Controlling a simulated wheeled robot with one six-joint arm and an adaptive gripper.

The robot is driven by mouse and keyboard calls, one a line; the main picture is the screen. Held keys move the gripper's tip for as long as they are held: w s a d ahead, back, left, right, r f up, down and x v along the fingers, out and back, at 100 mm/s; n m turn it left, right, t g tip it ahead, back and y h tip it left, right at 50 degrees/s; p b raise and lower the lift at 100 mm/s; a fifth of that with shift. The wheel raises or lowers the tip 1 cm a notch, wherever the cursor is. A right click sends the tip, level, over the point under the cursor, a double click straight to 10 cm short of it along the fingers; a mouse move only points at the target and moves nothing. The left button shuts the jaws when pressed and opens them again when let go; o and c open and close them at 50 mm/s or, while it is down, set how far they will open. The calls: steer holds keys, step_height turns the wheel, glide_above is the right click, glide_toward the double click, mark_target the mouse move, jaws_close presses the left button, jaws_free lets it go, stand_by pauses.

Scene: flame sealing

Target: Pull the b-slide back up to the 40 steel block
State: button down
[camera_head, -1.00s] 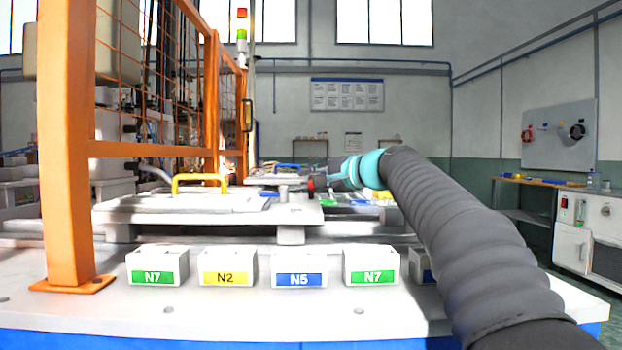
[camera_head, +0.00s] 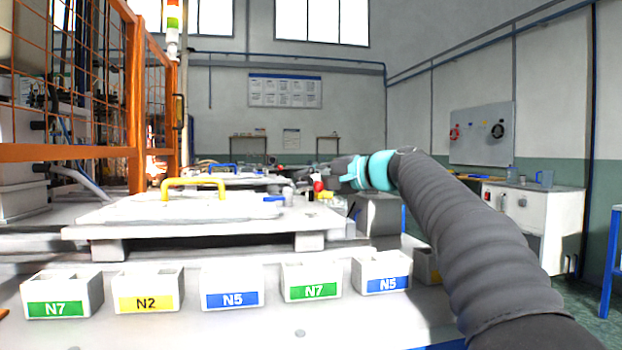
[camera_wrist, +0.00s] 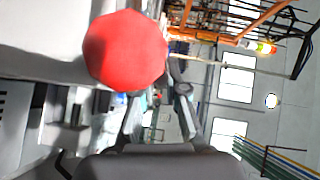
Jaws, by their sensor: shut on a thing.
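My gripper (camera_head: 330,180) is at the end of my arm, right of the plates in the head view. It is beside a round red knob (camera_head: 318,186). In the wrist view the same red knob (camera_wrist: 125,50) looms large in front of my fingers (camera_wrist: 158,105). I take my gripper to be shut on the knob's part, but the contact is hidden. A light plate with a yellow handle (camera_head: 194,184) lies nearest, and a plate with a blue handle (camera_head: 222,167) lies behind it. I cannot tell which is the b-slide. A grey block (camera_head: 378,214) stands at right; no number is readable.
Several white bins line the front, labelled N7 (camera_head: 62,308), N2 (camera_head: 147,302) and N5 (camera_head: 231,299) among others. An orange guard frame (camera_head: 135,100) stands at left. A white cabinet (camera_head: 535,215) stands at right. Floor shows between bench and cabinet.

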steer(key=shift+d, duration=0.15)
steer(key=c, duration=1.2)
jaws_free()
steer(key=shift+w+d, duration=0.1)
steer(key=shift+d, duration=0.15)
steer(key=shift+a, duration=0.1)
steer(key=v, duration=1.2)
